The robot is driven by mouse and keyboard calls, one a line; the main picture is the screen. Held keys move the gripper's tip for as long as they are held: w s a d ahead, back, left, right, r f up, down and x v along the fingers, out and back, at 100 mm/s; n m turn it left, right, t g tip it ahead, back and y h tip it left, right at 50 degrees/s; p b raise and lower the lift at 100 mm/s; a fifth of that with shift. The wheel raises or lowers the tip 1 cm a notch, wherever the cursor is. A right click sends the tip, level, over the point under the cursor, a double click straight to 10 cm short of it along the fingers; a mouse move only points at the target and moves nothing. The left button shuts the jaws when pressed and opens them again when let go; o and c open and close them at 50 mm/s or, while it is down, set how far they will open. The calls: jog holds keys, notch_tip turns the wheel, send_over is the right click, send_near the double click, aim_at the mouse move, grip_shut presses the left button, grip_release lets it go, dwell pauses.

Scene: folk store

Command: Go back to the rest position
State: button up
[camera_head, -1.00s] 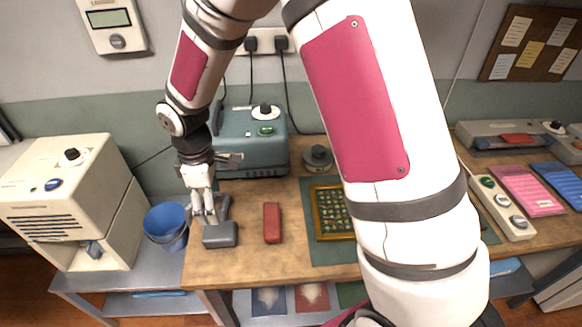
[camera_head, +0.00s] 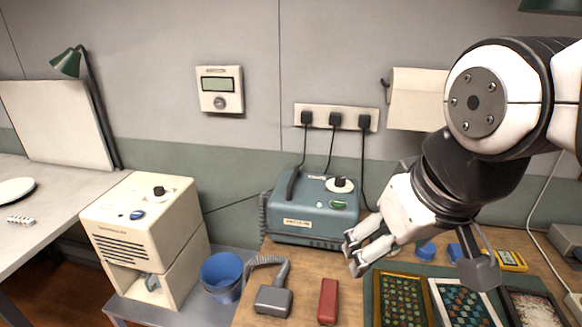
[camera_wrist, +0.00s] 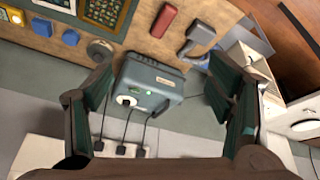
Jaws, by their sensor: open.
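My gripper (camera_head: 358,252) is raised above the wooden bench in the head view, to the right of the teal vacuum unit (camera_head: 312,212). Its fingers point left and down. In the wrist view my gripper's two fingers (camera_wrist: 165,100) are spread wide apart with nothing held between them. The vacuum unit (camera_wrist: 150,85) shows beyond the fingers, apart from them. The grey vacuum nozzle (camera_head: 273,300) lies on the bench, with its hose running back towards the unit.
A red block (camera_head: 328,301) lies beside the nozzle. Framed panels (camera_head: 402,300) lie on a green mat at right. A blue bucket (camera_head: 221,277) and a beige machine (camera_head: 145,240) stand at left. Plugs (camera_head: 335,119) and cables are on the wall behind.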

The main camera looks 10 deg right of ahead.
jog(key=shift+s+d+r+m, duration=0.1)
jog(key=shift+s+m, duration=0.4)
jog(key=shift+s, duration=0.6)
jog(key=shift+c, duration=0.3)
dwell(0.8)
